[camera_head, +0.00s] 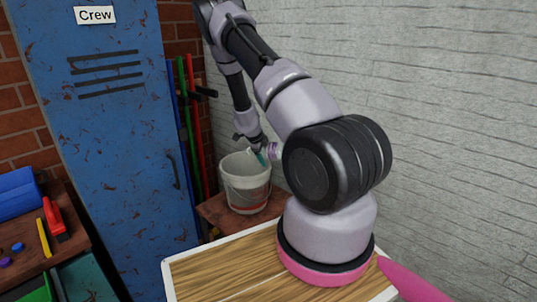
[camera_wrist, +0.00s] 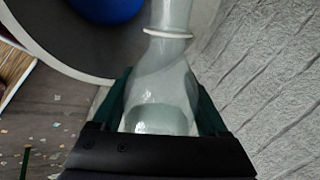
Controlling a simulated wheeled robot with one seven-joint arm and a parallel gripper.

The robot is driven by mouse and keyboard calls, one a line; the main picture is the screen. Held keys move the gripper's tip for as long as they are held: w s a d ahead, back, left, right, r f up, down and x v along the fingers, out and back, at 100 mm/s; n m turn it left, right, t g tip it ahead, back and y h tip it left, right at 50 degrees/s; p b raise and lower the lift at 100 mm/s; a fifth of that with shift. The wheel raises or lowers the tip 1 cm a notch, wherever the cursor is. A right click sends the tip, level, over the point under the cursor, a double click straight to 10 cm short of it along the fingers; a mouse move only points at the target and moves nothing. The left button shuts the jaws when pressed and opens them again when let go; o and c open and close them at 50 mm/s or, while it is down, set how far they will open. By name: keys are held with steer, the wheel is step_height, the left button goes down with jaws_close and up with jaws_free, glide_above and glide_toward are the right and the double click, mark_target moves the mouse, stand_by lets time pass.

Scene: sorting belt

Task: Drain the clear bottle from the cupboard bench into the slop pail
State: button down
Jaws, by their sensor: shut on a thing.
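The clear bottle (camera_wrist: 165,75) fills the middle of the wrist view, its ringed neck pointing away from my gripper. My gripper (camera_wrist: 163,105) is shut on its body, with one dark green finger on each side. A faint oval edge shows inside the bottle; I cannot tell how much liquid it holds. In the head view my gripper (camera_head: 261,157) is at the upper right rim of the grey-white slop pail (camera_head: 245,190), which has a red band low down. The bottle is too small there to judge its tilt. The inside of the pail is mostly hidden.
The pail stands on a low brown bench (camera_head: 217,212) by the brick corner. A blue locker marked Crew (camera_head: 110,120) and several coloured poles (camera_head: 188,130) stand to its left. A white wall (camera_head: 450,120) is close on the right. A wood-topped table (camera_head: 215,272) is in front.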

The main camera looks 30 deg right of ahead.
steer(key=shift+f+m+t+y, duration=0.1)
steer(key=shift+m+t+y, duration=0.2)
steer(key=shift+t+y, duration=0.55)
steer(key=r+t+y, duration=0.1)
steer(key=r, duration=0.1)
steer(key=w+a+r+m+t+y, duration=0.1)
steer(key=r+t, duration=0.1)
steer(key=w+a+r+t+y, duration=0.1)
steer(key=r+y, duration=0.1)
steer(key=r, duration=0.1)
steer(key=shift+w+a+m+t, duration=0.15)
steer(key=shift+m+t, duration=0.1)
steer(key=shift+m, duration=0.15)
steer(key=w+a+r+m+t+y, duration=0.3)
steer(key=w+a+r+t+y, duration=0.1)
steer(key=t, duration=0.4)
steer(key=shift+w+a+r+y, duration=0.3)
steer(key=shift+w+a+y, duration=0.15)
steer(key=shift+w+a, duration=0.25)
steer(key=shift+a+m, duration=0.1)
steer(key=shift+m, duration=0.2)
